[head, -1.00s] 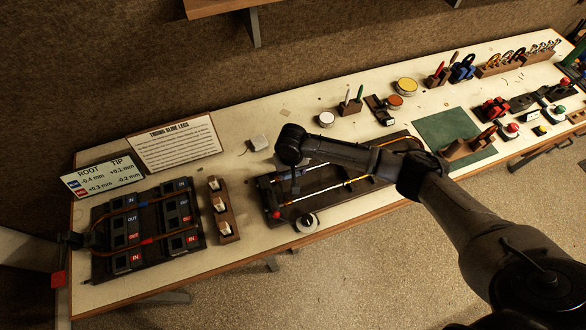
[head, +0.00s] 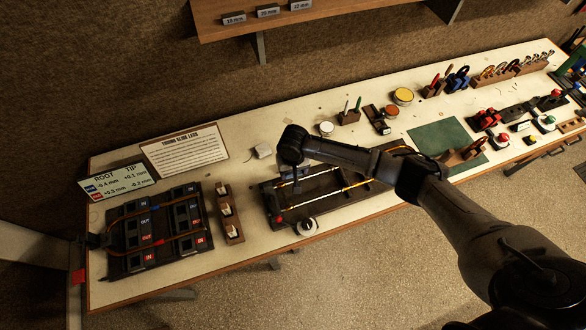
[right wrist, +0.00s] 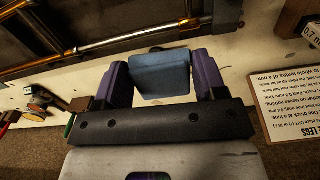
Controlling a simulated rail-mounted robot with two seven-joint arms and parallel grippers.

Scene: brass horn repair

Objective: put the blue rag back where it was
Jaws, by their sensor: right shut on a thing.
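The blue rag (right wrist: 160,75) shows in the right wrist view as a folded, light blue block between the two purple fingers. My right gripper (right wrist: 160,82) is shut on it. The tray holds slide tubes (head: 345,188). My left gripper is not in view.
A small white block (head: 263,151) and a white round pot (head: 326,128) stand behind the tray. Another round pot (head: 307,226) is at its front edge. A wooden block rack (head: 230,215) and a labelled fixture (head: 155,235) are to the left. A green mat (head: 440,138) lies to the right.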

